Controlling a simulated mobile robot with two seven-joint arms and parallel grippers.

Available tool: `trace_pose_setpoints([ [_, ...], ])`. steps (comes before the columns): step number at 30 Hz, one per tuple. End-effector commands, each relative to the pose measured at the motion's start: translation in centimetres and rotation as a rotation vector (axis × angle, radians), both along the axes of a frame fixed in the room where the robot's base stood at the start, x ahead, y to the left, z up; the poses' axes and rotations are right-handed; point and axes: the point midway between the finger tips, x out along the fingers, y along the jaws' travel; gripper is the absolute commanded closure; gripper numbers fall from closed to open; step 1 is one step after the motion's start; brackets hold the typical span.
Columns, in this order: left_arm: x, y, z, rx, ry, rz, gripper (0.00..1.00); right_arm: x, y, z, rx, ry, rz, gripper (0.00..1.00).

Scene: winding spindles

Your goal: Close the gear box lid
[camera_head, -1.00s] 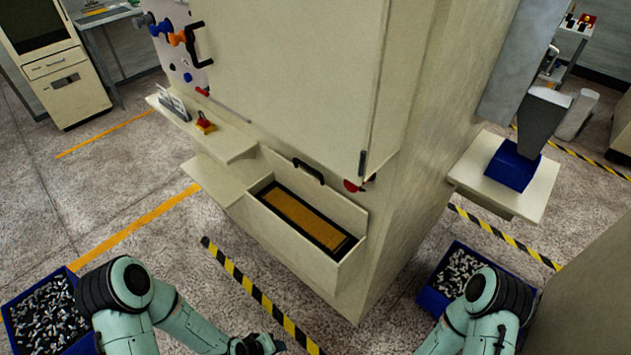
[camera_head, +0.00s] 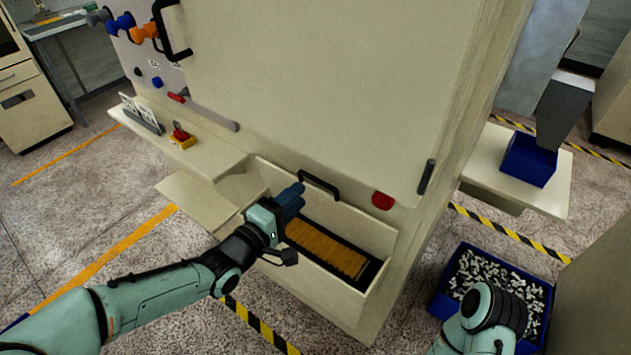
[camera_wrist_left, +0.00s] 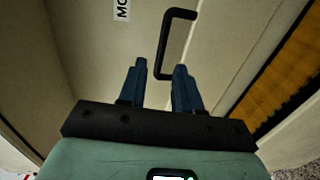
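The gear box (camera_head: 372,302) is an open beige compartment low on the cabinet, with ribbed orange-brown contents (camera_head: 325,248) inside. A black handle (camera_head: 320,184) is on the beige panel at its back edge, which I take to be the lid (camera_head: 352,218). The handle also shows in the left wrist view (camera_wrist_left: 165,42), just past the fingertips. My left gripper (camera_head: 297,193) is over the left end of the compartment, close to the handle. In the wrist view its blue fingers (camera_wrist_left: 160,66) are apart with nothing between them. My right gripper is out of view.
A beige shelf (camera_head: 215,150) with a red-and-yellow button (camera_head: 182,138) juts out left of the compartment. A blue bin of metal parts (camera_head: 440,300) stands on the floor at right. Striped floor tape (camera_head: 262,330) runs in front of the cabinet.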

Motion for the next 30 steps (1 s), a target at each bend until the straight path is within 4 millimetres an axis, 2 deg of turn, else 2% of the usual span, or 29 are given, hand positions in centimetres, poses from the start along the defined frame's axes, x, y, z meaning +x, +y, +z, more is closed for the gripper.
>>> trace_pose_setpoints([
  [6, 3.7, -2.8, -0.1, -0.004, 0.001, -0.003, 0.67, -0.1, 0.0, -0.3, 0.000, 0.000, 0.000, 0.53],
  [12, 5.8, -4.2, -0.2, -0.001, 0.001, 0.000, 0.67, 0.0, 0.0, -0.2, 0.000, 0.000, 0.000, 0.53],
  [24, 6.4, -4.6, -0.3, 0.002, 0.001, 0.002, 0.67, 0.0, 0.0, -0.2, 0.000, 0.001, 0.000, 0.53],
  [26, 6.4, -4.6, -0.3, 0.002, 0.001, 0.002, 0.83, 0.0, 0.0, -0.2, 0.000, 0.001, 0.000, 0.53],
  [27, 6.4, -4.6, -0.3, 0.002, 0.001, 0.002, 0.96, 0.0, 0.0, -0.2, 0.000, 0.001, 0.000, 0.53],
  [28, 6.4, -4.6, -0.3, 0.002, 0.001, 0.002, 1.00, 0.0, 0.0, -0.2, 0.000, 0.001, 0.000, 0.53],
  [30, 6.4, -4.6, -0.3, 0.002, 0.001, 0.002, 1.00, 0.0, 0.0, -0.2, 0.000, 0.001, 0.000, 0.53],
])
